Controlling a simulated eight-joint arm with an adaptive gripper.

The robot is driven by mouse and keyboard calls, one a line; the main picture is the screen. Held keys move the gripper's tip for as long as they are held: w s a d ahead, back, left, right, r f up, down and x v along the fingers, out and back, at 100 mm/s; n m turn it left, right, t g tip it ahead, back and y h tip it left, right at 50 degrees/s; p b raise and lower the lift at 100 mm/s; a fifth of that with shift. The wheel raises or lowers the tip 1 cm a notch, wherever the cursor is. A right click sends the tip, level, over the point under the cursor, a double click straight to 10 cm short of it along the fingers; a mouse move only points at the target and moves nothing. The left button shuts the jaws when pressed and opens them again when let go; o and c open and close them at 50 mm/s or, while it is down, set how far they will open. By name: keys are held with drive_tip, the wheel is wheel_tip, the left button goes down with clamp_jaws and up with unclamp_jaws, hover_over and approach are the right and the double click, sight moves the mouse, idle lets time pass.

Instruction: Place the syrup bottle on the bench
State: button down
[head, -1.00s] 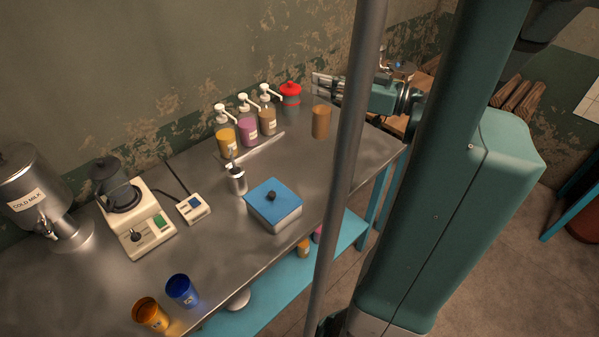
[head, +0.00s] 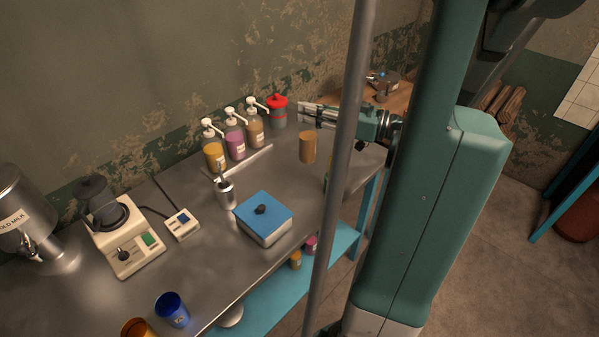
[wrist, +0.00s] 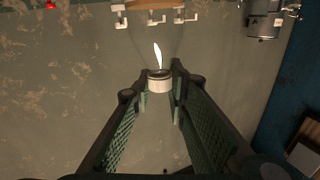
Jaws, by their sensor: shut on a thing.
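The syrup bottle (head: 308,148) shows in the head view as a tan-brown cylinder of syrup below my gripper, over the far right part of the bench (head: 310,192). In the wrist view its clear shoulder narrows to a pale neck (wrist: 159,85), with brown syrup at the top edge. My gripper (head: 303,113) is shut on the bottle at its neck, fingers pointing left. The bottle looks upright. I cannot tell whether its base touches the bench.
Several pump bottles (head: 235,145) and a red-lidded jar (head: 277,112) stand behind the held bottle along the wall. A blue-lidded box (head: 263,218) and a metal pitcher (head: 226,193) stand nearer the front. Bare metal lies between.

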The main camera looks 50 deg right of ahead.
sight(309, 127)
drive_tip(key=shift+f+b, duration=0.85)
drive_tip(key=shift+f, duration=2.15)
drive_tip(key=shift+f+b, duration=0.6)
drive_tip(key=shift+f, duration=1.45)
drive_tip(key=c, duration=2.3)
unclamp_jaws()
drive_tip(key=shift+o, duration=0.2)
drive_tip(key=shift+r, duration=0.25)
drive_tip(key=p+v, duration=0.2)
drive_tip(key=v, duration=1)
